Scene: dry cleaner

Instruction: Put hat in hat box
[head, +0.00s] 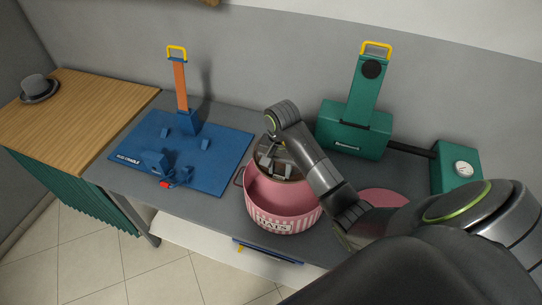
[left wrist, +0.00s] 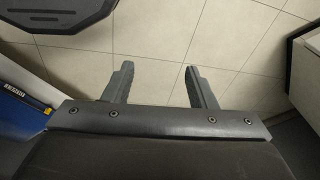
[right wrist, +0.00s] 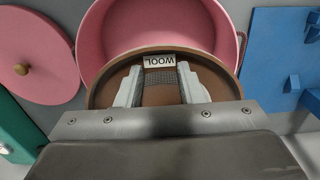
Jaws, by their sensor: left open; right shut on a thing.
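The pink hat box (head: 284,205), labelled HATS, stands open on the grey counter; it also shows in the right wrist view (right wrist: 155,20). My right gripper (head: 274,160) is over the box's back side, shut on a brown round hat (right wrist: 110,80) with a WOOL label. The hat overlaps the box opening; I cannot tell whether it touches the box. The pink lid (right wrist: 35,60) with a knob lies beside the box, partly hidden by my arm in the head view. My left gripper (left wrist: 157,70) is open and empty above the floor.
A blue board (head: 210,175) with several blocks and an orange-and-blue upright lies left of the box. A green device (head: 352,130) with a gauge unit (head: 458,172) stands behind and right. The tiled floor (head: 80,245) at front left is clear.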

